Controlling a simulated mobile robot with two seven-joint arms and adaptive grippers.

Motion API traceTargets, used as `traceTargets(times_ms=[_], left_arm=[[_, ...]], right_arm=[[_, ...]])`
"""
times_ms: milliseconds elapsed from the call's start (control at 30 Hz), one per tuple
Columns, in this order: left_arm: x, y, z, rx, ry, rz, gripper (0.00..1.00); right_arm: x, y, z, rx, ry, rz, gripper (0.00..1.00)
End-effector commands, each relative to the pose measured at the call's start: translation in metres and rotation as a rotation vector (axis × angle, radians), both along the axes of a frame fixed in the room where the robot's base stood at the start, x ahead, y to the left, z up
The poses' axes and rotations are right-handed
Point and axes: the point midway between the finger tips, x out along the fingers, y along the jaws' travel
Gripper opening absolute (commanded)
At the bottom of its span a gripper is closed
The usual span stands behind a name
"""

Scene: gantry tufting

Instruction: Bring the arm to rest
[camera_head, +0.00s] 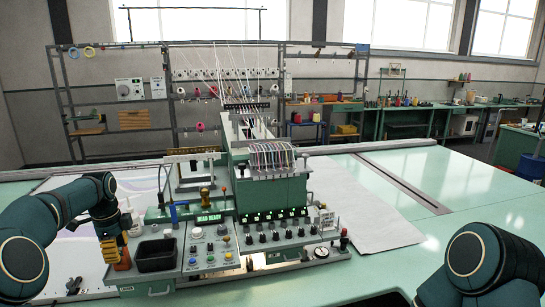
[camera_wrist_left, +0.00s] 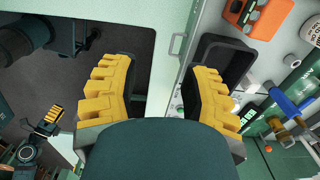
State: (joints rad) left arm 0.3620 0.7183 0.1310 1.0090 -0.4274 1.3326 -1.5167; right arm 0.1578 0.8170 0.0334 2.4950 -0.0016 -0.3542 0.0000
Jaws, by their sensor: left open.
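My left arm comes in from the left in the head view. Its gripper (camera_head: 111,236) is at the left end of the machine's control panel (camera_head: 215,243). In the left wrist view the yellow-padded fingers (camera_wrist_left: 158,78) are spread wide, with nothing between them. They hang over the panel's front edge and the dark floor. An orange object (camera_head: 122,260) stands by the gripper, left of a black tray (camera_head: 155,268); an orange box (camera_wrist_left: 259,14) also shows in the wrist view, apart from the fingers. My right arm (camera_head: 490,265) is bent at the lower right; its gripper is out of view.
The green tufting machine (camera_head: 270,192) with threads above stands mid-view. A white bottle (camera_head: 134,222) is near my left gripper. A white sheet (camera_head: 365,227) lies on the pale green table (camera_head: 460,190), whose right side is mostly clear. Shelves (camera_head: 110,110) line the back wall.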

Motion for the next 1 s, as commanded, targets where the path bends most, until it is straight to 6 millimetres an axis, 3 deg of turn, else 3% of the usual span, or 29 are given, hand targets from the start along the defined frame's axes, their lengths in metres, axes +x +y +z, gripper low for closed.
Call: traceTargets(times_ms=[33, 267, 467, 600, 700, 833, 1000], left_arm=[[0.002, -0.018, -0.027, -0.021, 0.005, 0.013, 0.46], [0.003, -0.083, -0.114, -0.106, -0.030, 0.160, 0.46], [-0.026, -0.165, -0.212, -0.224, -0.031, 0.387, 0.46], [-0.069, -0.225, -0.278, -0.310, -0.003, 0.613, 0.46], [-0.109, -0.261, -0.317, -0.358, 0.028, 0.789, 0.46], [-0.170, -0.296, -0.356, -0.395, 0.074, 1.031, 0.46], [-0.238, -0.318, -0.383, -0.407, 0.113, 1.297, 0.46]], right_arm=[[0.000, 0.000, -0.008, 0.000, 0.000, 0.000, 0.47], [0.000, 0.001, -0.027, -0.002, 0.002, 0.001, 0.47], [-0.002, 0.002, -0.051, -0.004, 0.006, 0.002, 0.47], [-0.003, 0.003, -0.070, -0.006, 0.008, 0.003, 0.47], [-0.003, 0.003, -0.083, -0.008, 0.011, 0.003, 0.47], [-0.004, 0.004, -0.100, -0.009, 0.013, 0.004, 0.47], [-0.005, 0.004, -0.116, -0.011, 0.015, 0.004, 0.47]])
